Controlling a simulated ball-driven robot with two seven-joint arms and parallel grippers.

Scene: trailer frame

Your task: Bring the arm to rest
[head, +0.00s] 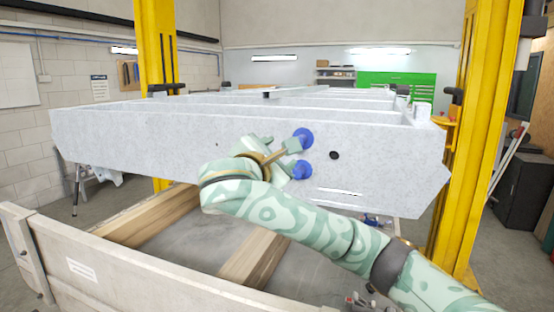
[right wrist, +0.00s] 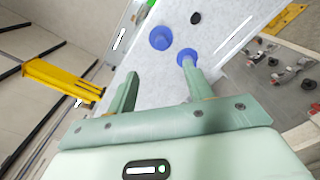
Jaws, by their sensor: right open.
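My right arm comes in from the lower right of the head view and reaches up to the side of the pale grey trailer frame (head: 110,135). My right gripper (head: 275,150) is open in front of this side, close to two blue round plugs, an upper one (head: 303,138) and a lower one (head: 301,169). In the right wrist view the open jaws (right wrist: 160,75) hold nothing between them. One blue plug (right wrist: 161,38) lies beyond the gap, and the other (right wrist: 187,57) lies at the right finger's tip; I cannot tell whether they touch. My left gripper is not in view.
A dark round hole (head: 334,155) is right of the plugs. Yellow lift posts stand left (head: 157,50) and right (head: 462,130). A tray of clamps (right wrist: 285,75) shows at right in the wrist view.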

